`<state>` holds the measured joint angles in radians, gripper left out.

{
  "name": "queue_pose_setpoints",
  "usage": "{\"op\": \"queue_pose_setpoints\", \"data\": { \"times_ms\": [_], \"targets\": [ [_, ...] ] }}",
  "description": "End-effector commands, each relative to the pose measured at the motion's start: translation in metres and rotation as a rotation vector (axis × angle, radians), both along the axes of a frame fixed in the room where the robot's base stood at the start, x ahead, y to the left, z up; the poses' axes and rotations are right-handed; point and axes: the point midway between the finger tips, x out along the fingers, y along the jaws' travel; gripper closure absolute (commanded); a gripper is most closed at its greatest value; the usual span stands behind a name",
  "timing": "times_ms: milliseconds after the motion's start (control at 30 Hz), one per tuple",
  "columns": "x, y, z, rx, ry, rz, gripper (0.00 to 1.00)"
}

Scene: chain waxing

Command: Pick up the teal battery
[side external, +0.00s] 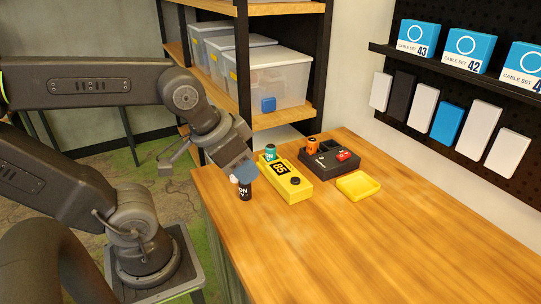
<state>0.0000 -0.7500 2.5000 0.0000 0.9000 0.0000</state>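The teal battery (270,152) stands upright at the far left of the wooden table, just behind the yellow meter (286,181). My gripper (243,176) is at the table's left edge, to the left of the teal battery and apart from it in the picture. Its fingers point down near a small dark cylinder with white letters (245,193). The gripper's fingers are small and partly overlapped by a blue-grey part, so I cannot tell whether they are open or touch the cylinder.
A black holder (333,165) on the table carries an orange battery (312,145) and a red battery (344,155). A shallow yellow tray (358,186) lies in front of it. Shelves with clear bins (275,85) rise behind. The table's front and right are clear.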

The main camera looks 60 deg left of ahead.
Motion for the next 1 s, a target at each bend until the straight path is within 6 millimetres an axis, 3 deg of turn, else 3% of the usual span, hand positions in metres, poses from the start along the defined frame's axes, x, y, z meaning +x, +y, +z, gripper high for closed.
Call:
{"op": "queue_pose_setpoints", "data": {
  "times_ms": [300, 633, 767, 1000],
  "targets": [
    [0.0, 0.0, 0.0, 0.0, 0.0, 0.0, 0.37],
    [0.009, 0.005, 0.004, -0.019, 0.022, 0.061, 0.37],
    [0.036, 0.025, 0.016, -0.081, 0.088, 0.264, 0.37],
    [0.109, 0.1, 0.026, -0.241, 0.245, 0.849, 0.37]
  ]
}}
